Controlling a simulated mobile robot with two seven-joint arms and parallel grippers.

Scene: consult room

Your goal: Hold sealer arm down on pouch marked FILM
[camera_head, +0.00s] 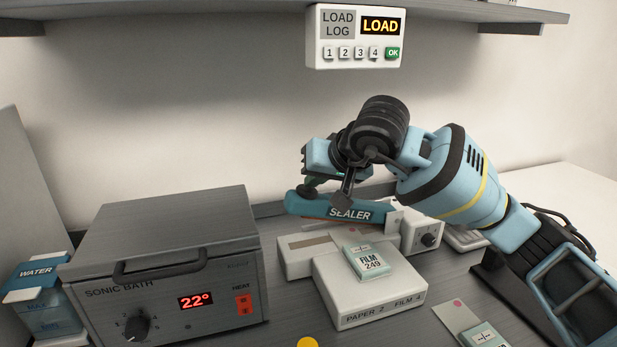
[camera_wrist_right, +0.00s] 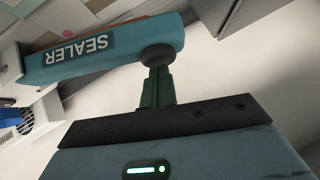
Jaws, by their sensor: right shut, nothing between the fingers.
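The teal sealer arm (camera_head: 347,212) is raised above the white sealer base (camera_head: 298,254). The pouch marked FILM 249 (camera_head: 366,262) lies on the white block in front, labelled PAPER 2 and FILM 4 (camera_head: 370,307). My right gripper (camera_head: 309,187) is shut and empty at the black knob on the left end of the sealer arm. In the right wrist view its green fingers (camera_wrist_right: 157,88) meet the underside or side of the knob (camera_wrist_right: 161,55); contact looks close, but I cannot tell if they press. My left gripper is not in view.
The sonic bath (camera_head: 170,262) showing 22° stands at left, with a water container (camera_head: 42,290) beside it. A second pouch (camera_head: 485,337) lies at front right. The LOAD display (camera_head: 355,37) is on the back wall under a shelf.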

